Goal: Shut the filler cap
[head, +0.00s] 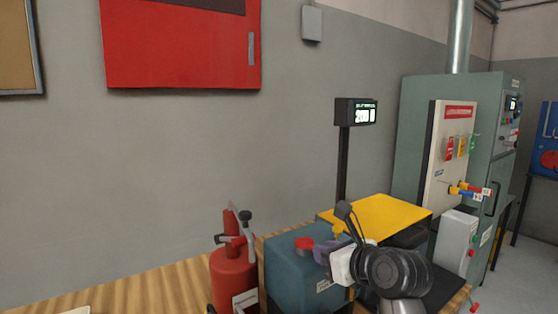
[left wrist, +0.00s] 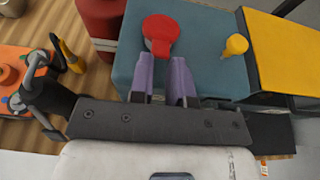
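The red filler cap (head: 303,243) is on top of the blue-grey box (head: 290,270). In the left wrist view the cap (left wrist: 160,28) is round, with a short tab pointing toward my gripper. I cannot tell from these views whether it sits fully down. My left gripper (head: 322,252) is beside the cap, over the box top. In the left wrist view its two purple fingers (left wrist: 163,62) are apart, with the box top showing between them. The fingertips are close to the tab; contact is unclear. My right gripper is not in view.
A yellow knob (left wrist: 236,45) stands on the box near the cap. A yellow plate (head: 378,214) is to the right. A red extinguisher (head: 233,272) stands left of the box on the wooden bench (head: 150,288). A display post (head: 343,165) and a green cabinet (head: 412,120) stand behind.

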